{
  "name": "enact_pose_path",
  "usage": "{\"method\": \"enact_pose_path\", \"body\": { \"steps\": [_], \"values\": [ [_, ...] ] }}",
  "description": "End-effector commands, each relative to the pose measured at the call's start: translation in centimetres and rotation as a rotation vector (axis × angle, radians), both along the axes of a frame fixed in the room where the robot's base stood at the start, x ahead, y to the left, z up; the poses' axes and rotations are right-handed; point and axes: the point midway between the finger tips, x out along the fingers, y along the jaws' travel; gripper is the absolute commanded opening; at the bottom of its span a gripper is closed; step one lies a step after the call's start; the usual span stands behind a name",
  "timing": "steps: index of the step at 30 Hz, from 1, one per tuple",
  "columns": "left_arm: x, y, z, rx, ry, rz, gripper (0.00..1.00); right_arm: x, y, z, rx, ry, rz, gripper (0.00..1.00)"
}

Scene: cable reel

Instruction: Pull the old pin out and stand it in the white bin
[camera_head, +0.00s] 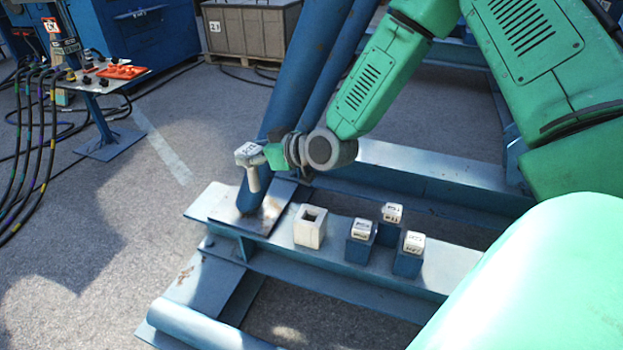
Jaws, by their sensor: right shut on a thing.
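My right gripper (279,153) reaches in from the upper right and is shut on the pale head of the old pin (253,178). The pin is upright, its shank pointing down in front of the foot of a thick blue tube. I cannot tell whether its tip is clear of the metal. The white bin (311,233), a small square box with a dark opening, stands on the steel beam to the right of and nearer than the pin. My left gripper is not in view.
Three blue holders with white labelled pieces, (359,250), (388,234) and (406,264), stand on the beam (285,258) right of the bin. A thick blue tube (300,80) slants up behind the pin. A small stand with cables (110,75) is at the left.

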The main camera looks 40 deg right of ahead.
Motion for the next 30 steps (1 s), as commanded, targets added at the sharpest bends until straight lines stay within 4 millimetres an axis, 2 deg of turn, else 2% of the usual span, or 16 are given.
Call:
{"method": "enact_pose_path", "body": {
  "steps": [1, 5, 9, 12, 15, 19, 25, 30],
  "values": [
    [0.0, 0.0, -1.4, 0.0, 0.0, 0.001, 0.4, 0.6, -1.8, -1.3, -0.002, -0.009, 0.021, 0.0],
    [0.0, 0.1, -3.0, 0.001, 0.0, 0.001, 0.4, 0.9, -6.2, -4.4, -0.002, -0.004, 0.076, 0.0],
    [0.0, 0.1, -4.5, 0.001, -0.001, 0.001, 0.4, 0.4, -11.0, -7.9, 0.001, -0.003, 0.108, 0.0],
    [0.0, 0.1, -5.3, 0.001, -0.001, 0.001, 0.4, -0.1, -13.7, -9.9, 0.001, -0.004, 0.118, 0.0],
    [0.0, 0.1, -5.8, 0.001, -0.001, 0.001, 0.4, -0.6, -15.6, -11.2, 0.0, -0.005, 0.123, 0.0],
    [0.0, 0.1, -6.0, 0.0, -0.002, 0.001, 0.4, -0.9, -16.7, -12.0, -0.004, -0.007, 0.127, 0.0],
    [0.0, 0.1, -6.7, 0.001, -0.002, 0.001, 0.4, -0.9, -16.6, -12.5, -0.007, -0.007, 0.13, 0.0],
    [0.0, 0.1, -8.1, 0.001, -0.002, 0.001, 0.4, -0.9, -16.8, -14.1, -0.005, -0.008, 0.129, 0.0]
  ]
}}
